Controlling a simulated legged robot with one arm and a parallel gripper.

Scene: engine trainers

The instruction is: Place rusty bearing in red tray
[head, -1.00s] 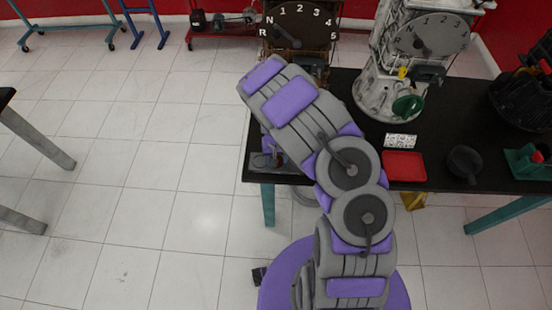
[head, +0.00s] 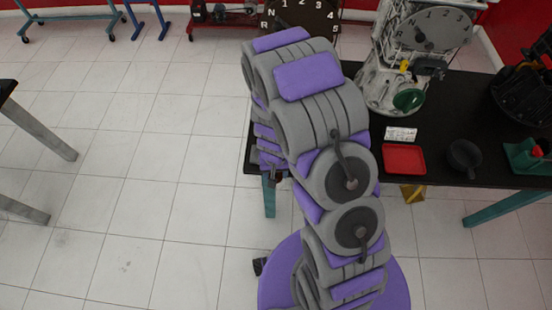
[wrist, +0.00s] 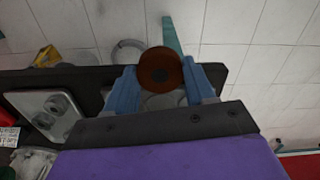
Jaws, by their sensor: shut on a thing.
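The red tray (head: 404,159) lies flat on the black table in the head view, to the right of my arm, and looks empty. A bit of red at the left edge of the wrist view may be the same tray. In the head view my arm mostly hides my gripper, and the bearing cannot be seen.
A metal tray with round parts (wrist: 45,111) lies on the table (wrist: 85,80). A white card (head: 400,134), a dark round part (head: 463,156) and a green vise-like object (head: 527,158) flank the red tray. A white engine trainer (head: 400,75) stands behind.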

